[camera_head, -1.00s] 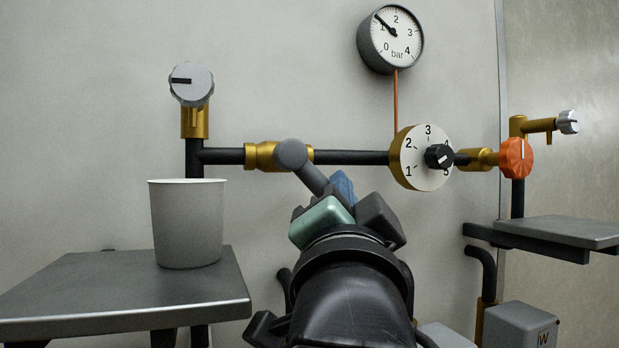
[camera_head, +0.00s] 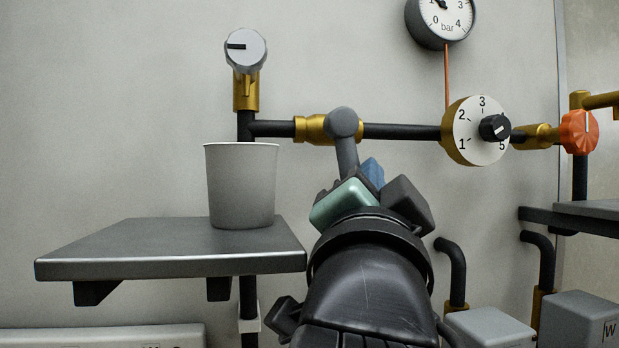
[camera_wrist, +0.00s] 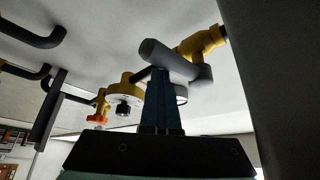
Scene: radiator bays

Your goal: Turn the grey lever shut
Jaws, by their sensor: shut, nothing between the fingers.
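The grey lever (camera_head: 346,150) sits on a brass valve (camera_head: 313,129) in the dark horizontal pipe. It hangs from its round hub nearly straight down, roughly across the pipe. Its lower end is hidden behind my gripper (camera_head: 372,172), whose blue fingertips show just right of the lever. In the wrist view, my blue fingers (camera_wrist: 162,100) are shut with nothing between them. They rise up against or just in front of the grey lever (camera_wrist: 168,60); I cannot tell if they touch it.
A grey cup (camera_head: 241,190) stands on a dark shelf (camera_head: 150,255) at the left. A numbered dial (camera_head: 465,140) and an orange knob (camera_head: 579,132) lie along the pipe to the right. A pressure gauge (camera_head: 440,38) hangs above. Grey boxes (camera_head: 490,330) stand low at right.

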